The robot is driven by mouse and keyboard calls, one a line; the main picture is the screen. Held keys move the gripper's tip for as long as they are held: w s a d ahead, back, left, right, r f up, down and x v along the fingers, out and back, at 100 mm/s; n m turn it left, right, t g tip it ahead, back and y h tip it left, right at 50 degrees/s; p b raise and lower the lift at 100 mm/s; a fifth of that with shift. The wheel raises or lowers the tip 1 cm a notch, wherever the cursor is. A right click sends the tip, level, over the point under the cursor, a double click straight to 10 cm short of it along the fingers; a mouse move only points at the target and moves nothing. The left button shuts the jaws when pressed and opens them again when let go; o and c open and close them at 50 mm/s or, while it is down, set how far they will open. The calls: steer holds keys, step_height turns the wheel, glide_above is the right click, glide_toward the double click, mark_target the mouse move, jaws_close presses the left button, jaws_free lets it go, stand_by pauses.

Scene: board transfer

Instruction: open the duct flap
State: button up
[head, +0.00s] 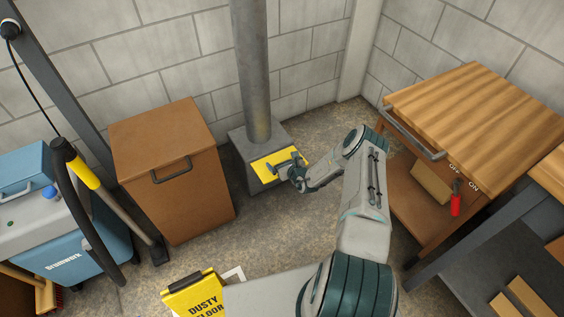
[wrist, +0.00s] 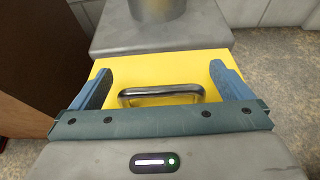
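The yellow duct flap (head: 262,172) lies against the grey box (head: 250,186) at the foot of the duct pipe (head: 251,85), and it looks shut. In the wrist view the flap (wrist: 165,67) fills the middle and carries a metal bar handle (wrist: 162,90). My gripper (head: 284,166) is over the flap. In the wrist view my gripper (wrist: 163,82) is open, with one blue finger on each side of the handle. Clear gaps show between the fingers and the handle ends. I cannot tell how far the fingertips are above the flap.
A brown cabinet (head: 172,172) stands close to the left of the duct box. A yellow floor sign (head: 196,298) and a blue cleaning machine (head: 65,240) are nearer, towards the left.

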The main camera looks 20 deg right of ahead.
steer(key=p+v, duration=0.3)
steer(key=v, duration=1)
steer(key=shift+s, duration=0.35)
steer(key=shift+d+r, duration=0.1)
